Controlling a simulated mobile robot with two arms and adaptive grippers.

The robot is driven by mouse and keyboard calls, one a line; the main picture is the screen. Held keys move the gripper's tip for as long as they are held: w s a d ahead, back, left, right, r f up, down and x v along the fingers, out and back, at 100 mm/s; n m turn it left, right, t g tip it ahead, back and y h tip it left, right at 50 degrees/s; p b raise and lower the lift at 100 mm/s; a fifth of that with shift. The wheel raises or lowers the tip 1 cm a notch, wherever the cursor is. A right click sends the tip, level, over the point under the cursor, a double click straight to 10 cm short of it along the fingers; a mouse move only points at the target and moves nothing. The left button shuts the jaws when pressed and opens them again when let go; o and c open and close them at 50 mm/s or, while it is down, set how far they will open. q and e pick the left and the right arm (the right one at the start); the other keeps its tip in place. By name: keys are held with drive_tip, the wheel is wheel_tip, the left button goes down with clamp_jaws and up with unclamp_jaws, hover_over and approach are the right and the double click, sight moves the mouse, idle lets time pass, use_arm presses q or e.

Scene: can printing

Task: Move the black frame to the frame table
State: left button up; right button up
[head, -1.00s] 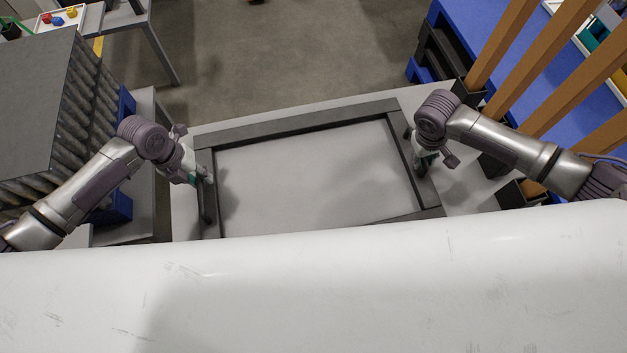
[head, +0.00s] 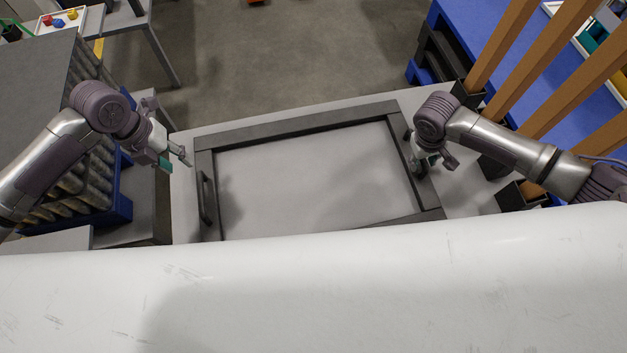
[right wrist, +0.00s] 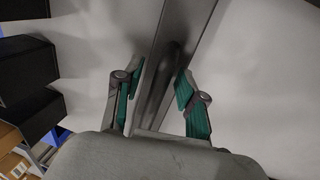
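The black frame (head: 300,125) lies flat on a light grey table (head: 184,210), with its near edge hidden by my white body. Its left handle (head: 205,195) is bare. My left gripper (head: 176,160) is open and empty, above and left of the frame's left side, apart from the handle. My right gripper (head: 420,165) is at the frame's right side. In the right wrist view the right gripper's green-padded fingers (right wrist: 160,85) are spread on either side of the dark handle (right wrist: 167,72), with a gap on at least the right side.
A rack with grey rolls (head: 85,185) stands left of the table. Blue pallets (head: 450,55) and upright orange-brown posts (head: 540,65) stand at the right, close to my right arm. Open floor (head: 290,50) lies beyond the table.

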wheel_tip(320, 180, up, 12)
drive_tip(key=a, duration=0.2)
drive_tip(key=shift+s+a, duration=0.15)
drive_tip(key=shift+f, duration=0.15)
idle(0.6)
